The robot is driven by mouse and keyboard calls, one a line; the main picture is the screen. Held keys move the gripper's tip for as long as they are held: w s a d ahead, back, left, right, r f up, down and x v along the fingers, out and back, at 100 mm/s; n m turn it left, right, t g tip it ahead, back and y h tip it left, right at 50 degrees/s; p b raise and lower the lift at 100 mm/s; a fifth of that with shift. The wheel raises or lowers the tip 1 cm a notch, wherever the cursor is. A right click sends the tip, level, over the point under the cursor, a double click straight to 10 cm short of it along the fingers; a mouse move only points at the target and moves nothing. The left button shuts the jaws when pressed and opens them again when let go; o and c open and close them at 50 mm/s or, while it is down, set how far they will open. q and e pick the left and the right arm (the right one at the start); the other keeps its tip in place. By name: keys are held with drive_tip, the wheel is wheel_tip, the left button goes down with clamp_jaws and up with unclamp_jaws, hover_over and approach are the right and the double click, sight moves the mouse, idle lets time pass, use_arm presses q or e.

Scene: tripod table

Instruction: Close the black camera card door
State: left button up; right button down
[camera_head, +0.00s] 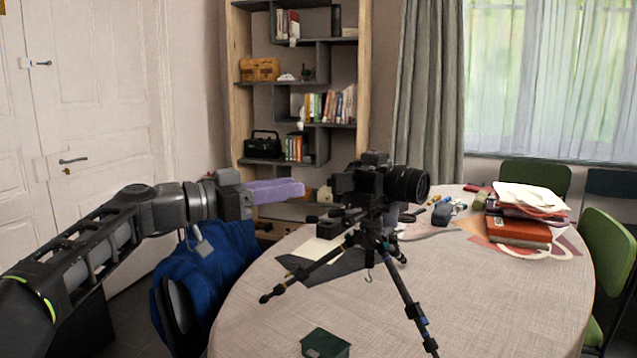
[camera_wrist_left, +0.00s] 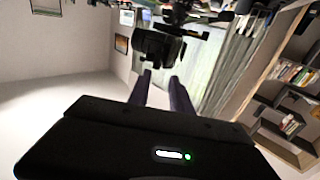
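The black camera (camera_head: 368,184) stands on a tripod (camera_head: 398,292) on the round table, its lens pointing right in the head view. Its card door is too small and dark to make out, so I cannot tell how it stands. My left gripper (camera_head: 300,188) has purple fingers that point right toward the camera's left side, a short way from it in the picture. In the left wrist view the camera (camera_wrist_left: 158,44) appears upside down beyond the fingertips. The two fingers (camera_wrist_left: 161,76) are apart with nothing between them. My right gripper is not in view.
The round table (camera_head: 480,310) has free cloth at the front right. A small green box (camera_head: 325,343) lies at the front edge. Red books and papers (camera_head: 520,230) lie at the right. A blue bag (camera_head: 205,275) is below my left arm. Green chairs (camera_head: 608,255) stand at the right.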

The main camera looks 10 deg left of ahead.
sight(339, 182)
use_arm(q)
drive_tip(key=p+x, duration=0.1)
drive_tip(key=x, duration=0.6)
drive_tip(key=shift+p, duration=0.35)
drive_tip(key=shift+s, duration=0.1)
drive_tip(key=shift+c, duration=0.4)
clamp_jaws()
idle(0.5)
